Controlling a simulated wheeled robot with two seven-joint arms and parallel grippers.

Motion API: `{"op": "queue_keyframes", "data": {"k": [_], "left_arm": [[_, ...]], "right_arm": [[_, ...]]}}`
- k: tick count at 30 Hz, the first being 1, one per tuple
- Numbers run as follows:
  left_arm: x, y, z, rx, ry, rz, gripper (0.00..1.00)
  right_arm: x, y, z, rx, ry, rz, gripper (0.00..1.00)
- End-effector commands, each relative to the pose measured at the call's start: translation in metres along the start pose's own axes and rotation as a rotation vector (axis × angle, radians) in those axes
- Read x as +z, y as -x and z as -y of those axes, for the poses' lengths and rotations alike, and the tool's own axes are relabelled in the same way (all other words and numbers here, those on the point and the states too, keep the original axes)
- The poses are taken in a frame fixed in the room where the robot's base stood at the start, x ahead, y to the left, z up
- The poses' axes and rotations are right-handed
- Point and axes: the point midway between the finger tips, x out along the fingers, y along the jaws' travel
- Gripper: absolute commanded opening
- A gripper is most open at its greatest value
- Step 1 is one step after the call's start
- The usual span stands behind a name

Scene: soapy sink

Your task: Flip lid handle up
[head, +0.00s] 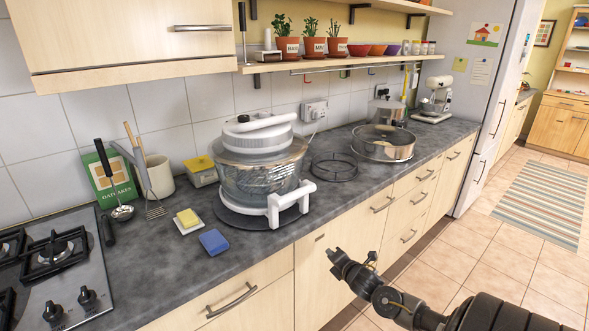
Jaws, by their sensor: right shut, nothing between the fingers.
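A countertop cooker with a clear glass bowl (258,182) stands on a dark round mat on the counter. Its white lid (258,140) sits on top of the bowl. The white lid handle (262,122) lies low across the lid's top, rising slightly to the right. A white frame with a side handle (287,203) stands at the front right of the bowl. My right gripper (338,263) is shut and empty, in front of the cabinet fronts, below and to the right of the cooker, apart from it. My left gripper is not in view.
A gas hob (60,262) is at far left. A shelf (345,60) with potted plants hangs above.

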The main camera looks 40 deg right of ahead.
Motion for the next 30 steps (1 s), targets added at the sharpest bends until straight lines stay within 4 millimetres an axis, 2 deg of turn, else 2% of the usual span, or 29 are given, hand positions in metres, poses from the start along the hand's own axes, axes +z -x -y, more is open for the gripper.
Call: {"op": "queue_keyframes", "data": {"k": [1, 3, 6, 9, 12, 15, 17, 30], "left_arm": [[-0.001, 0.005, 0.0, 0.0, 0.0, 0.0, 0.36], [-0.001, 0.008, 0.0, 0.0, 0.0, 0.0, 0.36], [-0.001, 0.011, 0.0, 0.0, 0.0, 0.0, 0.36], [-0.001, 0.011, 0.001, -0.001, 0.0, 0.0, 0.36], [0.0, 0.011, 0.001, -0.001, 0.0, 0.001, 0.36], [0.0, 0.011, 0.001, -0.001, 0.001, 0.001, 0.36], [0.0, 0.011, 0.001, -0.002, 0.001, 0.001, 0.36], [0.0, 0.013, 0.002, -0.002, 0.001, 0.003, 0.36]], "right_arm": [[0.023, 0.006, -0.06, 0.098, 0.126, 0.018, 0.0], [0.042, 0.02, -0.126, 0.209, 0.289, 0.049, 0.0], [0.064, 0.043, -0.204, 0.346, 0.504, 0.111, 0.0], [0.095, 0.052, -0.255, 0.46, 0.737, 0.215, 0.0], [0.116, 0.058, -0.287, 0.531, 0.902, 0.303, 0.0], [0.127, 0.063, -0.304, 0.567, 0.99, 0.355, 0.0], [0.129, 0.065, -0.309, 0.577, 1.015, 0.37, 0.0], [0.131, 0.062, -0.313, 0.578, 1.019, 0.375, 0.0]]}}
